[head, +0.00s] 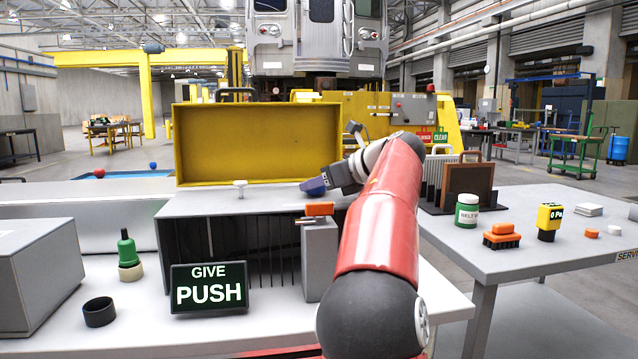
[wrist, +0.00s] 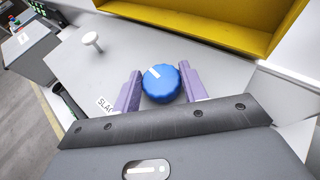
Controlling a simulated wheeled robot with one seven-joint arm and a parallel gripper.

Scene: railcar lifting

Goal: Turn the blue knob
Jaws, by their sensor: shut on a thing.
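The blue knob (wrist: 161,86) has a white pointer mark on its top, which points to the upper left in the wrist view. It sits on a grey panel top (wrist: 85,70). My gripper (wrist: 159,72) has its two purple fingers on either side of the knob and is shut on it. In the head view my gripper (head: 318,187) is low over the far right part of the grey cabinet top, and the knob cannot be told apart from the fingers there. A label reading "SLA…" lies by the left finger, partly covered.
A white T-shaped handle (head: 240,187) stands on the cabinet top to the left. A yellow open box (head: 256,182) rises behind. An orange-topped lever (head: 320,209) is in front of my gripper. A "GIVE PUSH" sign (head: 209,288) stands in front of the cabinet.

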